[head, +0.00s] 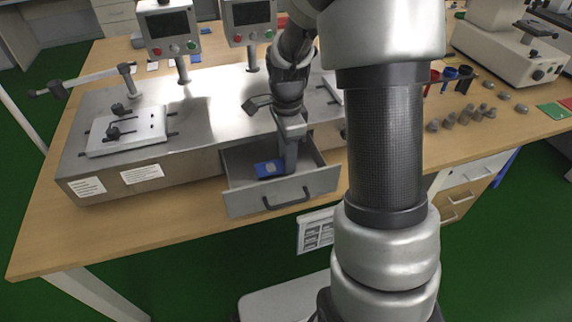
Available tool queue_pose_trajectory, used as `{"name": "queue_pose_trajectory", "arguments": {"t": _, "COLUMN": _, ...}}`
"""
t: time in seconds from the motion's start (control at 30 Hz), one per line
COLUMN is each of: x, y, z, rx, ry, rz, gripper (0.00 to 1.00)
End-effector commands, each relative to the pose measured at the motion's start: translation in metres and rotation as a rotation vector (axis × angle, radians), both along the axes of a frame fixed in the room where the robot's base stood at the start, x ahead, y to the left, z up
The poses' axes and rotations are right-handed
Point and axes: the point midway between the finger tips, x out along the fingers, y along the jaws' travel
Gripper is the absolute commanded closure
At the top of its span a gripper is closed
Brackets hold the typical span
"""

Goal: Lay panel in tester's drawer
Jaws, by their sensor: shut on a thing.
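The tester (205,118) is a long metal bench unit on the wooden table. Its drawer (240,202) is pulled out at the front. The blue panel (268,169) is inside the drawer's outline, near the middle; I cannot tell whether it touches the drawer floor. My gripper (288,168) reaches down into the drawer from above and is shut on the panel's right side. My wrist and fingers hide part of the drawer's back and the panel's right end.
Grey small parts (465,117), red and blue cups (448,73) and a microscope (510,50) are at right.

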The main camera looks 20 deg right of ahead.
Motion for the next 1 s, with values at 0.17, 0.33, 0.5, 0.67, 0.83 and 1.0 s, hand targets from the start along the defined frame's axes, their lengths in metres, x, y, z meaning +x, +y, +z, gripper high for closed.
{"name": "queue_pose_trajectory", "arguments": {"t": 0.17, "x": -0.001, "y": 0.000, "z": -0.028, "rx": 0.001, "ry": 0.004, "rz": 0.000, "gripper": 0.83}}
{"name": "queue_pose_trajectory", "arguments": {"t": 0.33, "x": 0.000, "y": 0.000, "z": -0.030, "rx": 0.001, "ry": 0.000, "rz": 0.001, "gripper": 0.83}}
{"name": "queue_pose_trajectory", "arguments": {"t": 0.5, "x": 0.000, "y": 0.000, "z": -0.032, "rx": 0.001, "ry": 0.001, "rz": 0.001, "gripper": 0.83}}
{"name": "queue_pose_trajectory", "arguments": {"t": 0.67, "x": 0.000, "y": 0.000, "z": -0.033, "rx": 0.000, "ry": 0.001, "rz": 0.001, "gripper": 0.48}}
{"name": "queue_pose_trajectory", "arguments": {"t": 0.83, "x": 0.000, "y": 0.000, "z": -0.033, "rx": 0.000, "ry": 0.001, "rz": 0.001, "gripper": 0.43}}
{"name": "queue_pose_trajectory", "arguments": {"t": 1.0, "x": 0.000, "y": 0.000, "z": -0.032, "rx": 0.001, "ry": 0.001, "rz": 0.001, "gripper": 0.43}}
